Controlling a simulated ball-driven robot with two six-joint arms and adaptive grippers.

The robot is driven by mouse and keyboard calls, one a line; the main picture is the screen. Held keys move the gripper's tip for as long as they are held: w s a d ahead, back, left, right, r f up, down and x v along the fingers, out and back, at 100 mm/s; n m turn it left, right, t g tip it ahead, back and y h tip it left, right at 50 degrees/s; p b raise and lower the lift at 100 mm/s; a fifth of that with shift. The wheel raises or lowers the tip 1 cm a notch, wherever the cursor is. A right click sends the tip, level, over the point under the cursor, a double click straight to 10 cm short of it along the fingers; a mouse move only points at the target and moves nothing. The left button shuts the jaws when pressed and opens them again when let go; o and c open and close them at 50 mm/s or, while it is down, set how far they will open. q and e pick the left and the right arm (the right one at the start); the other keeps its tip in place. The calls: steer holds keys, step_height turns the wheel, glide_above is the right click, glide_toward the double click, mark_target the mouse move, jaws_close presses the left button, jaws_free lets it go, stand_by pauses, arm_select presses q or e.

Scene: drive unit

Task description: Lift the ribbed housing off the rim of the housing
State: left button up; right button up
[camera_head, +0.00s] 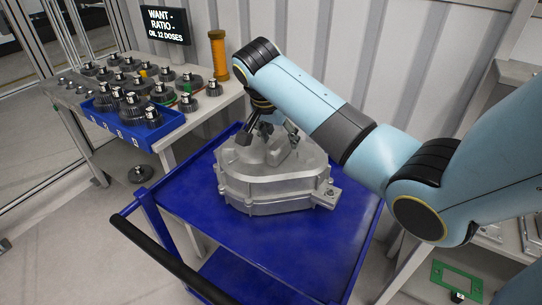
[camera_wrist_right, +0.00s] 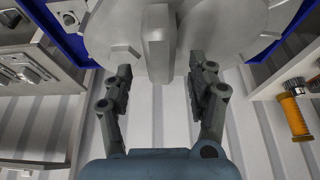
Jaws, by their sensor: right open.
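The ribbed housing (camera_head: 297,164) is a grey cast metal cover with raised ribs on top. It sits on the lower housing (camera_head: 262,197), with a flange seam between them and a lug at the right. My right gripper (camera_head: 267,133) is over the top of the ribbed housing, pointing down. In the right wrist view my right gripper (camera_wrist_right: 160,72) is open, its fingers on either side of an upright rib (camera_wrist_right: 157,40) of the ribbed housing (camera_wrist_right: 205,25). I cannot tell whether the fingers touch it. My left gripper is not in view.
The housing stands on a blue cart (camera_head: 180,205) with a black handle (camera_head: 165,255). A side table at the left holds a blue tray (camera_head: 150,137) with several gears, and an orange spool (camera_head: 218,58). A green frame (camera_head: 457,280) lies at the lower right.

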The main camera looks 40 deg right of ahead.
mark_target(281, 141)
steer(key=shift+x, duration=1.55)
steer(key=shift+c, duration=0.6)
steer(key=shift+a, duration=0.1)
steer(key=c, duration=0.4)
jaws_close()
steer(key=shift+w+r, duration=0.25)
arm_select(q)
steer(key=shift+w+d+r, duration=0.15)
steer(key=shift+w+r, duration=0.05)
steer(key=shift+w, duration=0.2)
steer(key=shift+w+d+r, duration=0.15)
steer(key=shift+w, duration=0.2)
